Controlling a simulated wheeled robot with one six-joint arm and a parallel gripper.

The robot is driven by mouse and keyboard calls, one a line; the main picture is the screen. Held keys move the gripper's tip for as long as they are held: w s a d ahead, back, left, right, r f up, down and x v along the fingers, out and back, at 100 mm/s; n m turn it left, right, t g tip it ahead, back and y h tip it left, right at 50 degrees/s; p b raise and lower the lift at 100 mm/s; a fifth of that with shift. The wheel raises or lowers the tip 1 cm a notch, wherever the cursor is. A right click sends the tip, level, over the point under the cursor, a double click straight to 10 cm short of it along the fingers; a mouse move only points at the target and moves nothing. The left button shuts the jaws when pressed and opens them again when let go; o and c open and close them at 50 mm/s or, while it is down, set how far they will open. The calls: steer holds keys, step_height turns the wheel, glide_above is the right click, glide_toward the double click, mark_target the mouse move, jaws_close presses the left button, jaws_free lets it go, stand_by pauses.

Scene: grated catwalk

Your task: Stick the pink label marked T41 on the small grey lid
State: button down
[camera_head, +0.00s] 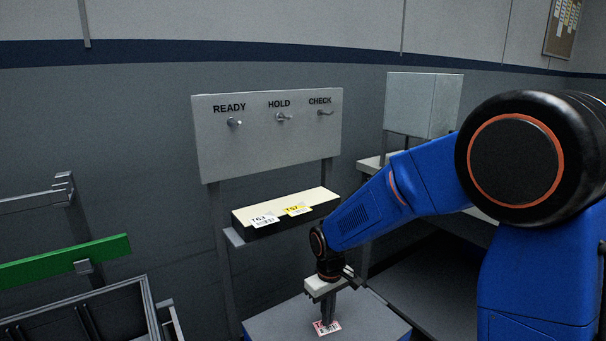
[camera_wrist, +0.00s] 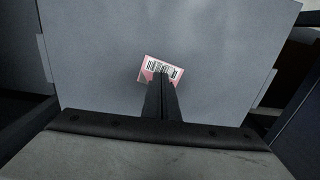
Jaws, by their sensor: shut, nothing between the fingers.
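The pink label (camera_head: 326,327) lies flat on the small grey lid (camera_head: 275,325), near the middle of its top. It also shows in the wrist view (camera_wrist: 160,69), with a barcode on it and its lower part hidden by my fingers. The text on it is too small to read surely. My gripper (camera_head: 330,322) points straight down with its fingers shut and empty. In the wrist view, my fingertips (camera_wrist: 161,78) are right over the label's lower edge; I cannot tell whether they touch it. The grey lid fills much of the wrist view (camera_wrist: 220,40).
A cream block (camera_head: 318,197) on a shelf holds a white label T63 (camera_head: 263,220) and a yellow label (camera_head: 297,209). Above it stands a grey board (camera_head: 270,150) with pegs marked READY, HOLD and CHECK. A green rail (camera_head: 60,262) and dark bin (camera_head: 80,310) are at left.

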steer(key=shift+f, duration=0.6)
stand_by(0.5)
step_height(320, 180, up, 7)
stand_by(1.0)
steer(key=s+d+r+m+t, duration=0.2)
steer(key=s+d+r+m, duration=0.1)
steer(key=s+d+r, duration=0.95)
steer(key=s+d+m+t, duration=0.2)
steer(key=s+d+m, duration=0.1)
steer(key=s+d, duration=0.6)
steer(key=s, duration=0.4)
steer(key=shift+d+f+m+t, duration=0.25)
steer(key=shift+d+m+t, duration=0.05)
steer(key=shift+m+t, duration=0.1)
